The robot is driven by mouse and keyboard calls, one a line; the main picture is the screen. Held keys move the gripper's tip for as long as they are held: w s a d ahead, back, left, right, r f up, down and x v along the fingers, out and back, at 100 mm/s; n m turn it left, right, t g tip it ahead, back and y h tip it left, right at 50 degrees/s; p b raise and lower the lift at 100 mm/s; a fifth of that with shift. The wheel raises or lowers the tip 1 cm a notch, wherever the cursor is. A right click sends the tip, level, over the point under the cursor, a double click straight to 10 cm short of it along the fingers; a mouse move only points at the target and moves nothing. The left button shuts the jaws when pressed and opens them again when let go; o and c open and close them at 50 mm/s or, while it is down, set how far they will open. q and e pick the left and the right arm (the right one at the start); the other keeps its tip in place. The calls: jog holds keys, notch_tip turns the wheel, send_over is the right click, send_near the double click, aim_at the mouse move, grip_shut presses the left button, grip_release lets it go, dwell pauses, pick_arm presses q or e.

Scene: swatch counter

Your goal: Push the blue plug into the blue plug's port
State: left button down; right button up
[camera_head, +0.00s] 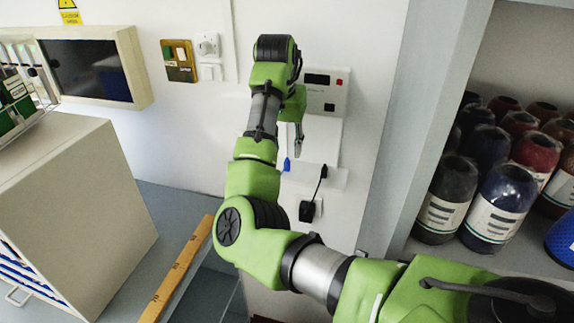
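A small blue piece that looks like the blue plug (286,164) shows against the pale wall unit, just right of my green arm. It is partly cut off by the arm, and I cannot make out its port. My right gripper (299,139) is in front of the wall unit, above and slightly right of the blue piece, and looks apart from it. Its fingers are small and seen edge-on, so I cannot tell whether they are open or shut. My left gripper is out of view.
A black plug (308,210) with a black cable hangs below a white ledge (325,176). A control box (326,91) with a dark display is above. Dark and red jars (496,203) fill the right shelf. A beige cabinet (75,215) and wooden ruler (176,269) are left.

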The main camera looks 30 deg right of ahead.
aim_at(287, 162)
jog(key=shift+f, duration=0.1)
jog(key=shift+f+p, duration=0.2)
jog(key=shift+p, duration=0.15)
jog(key=p+x, duration=0.2)
jog(key=x, duration=0.2)
jog(key=shift+s+a+p, duration=0.1)
jog(key=shift+a+p, duration=0.05)
jog(key=shift+p, duration=0.15)
jog(key=shift+f, duration=0.4)
grip_shut()
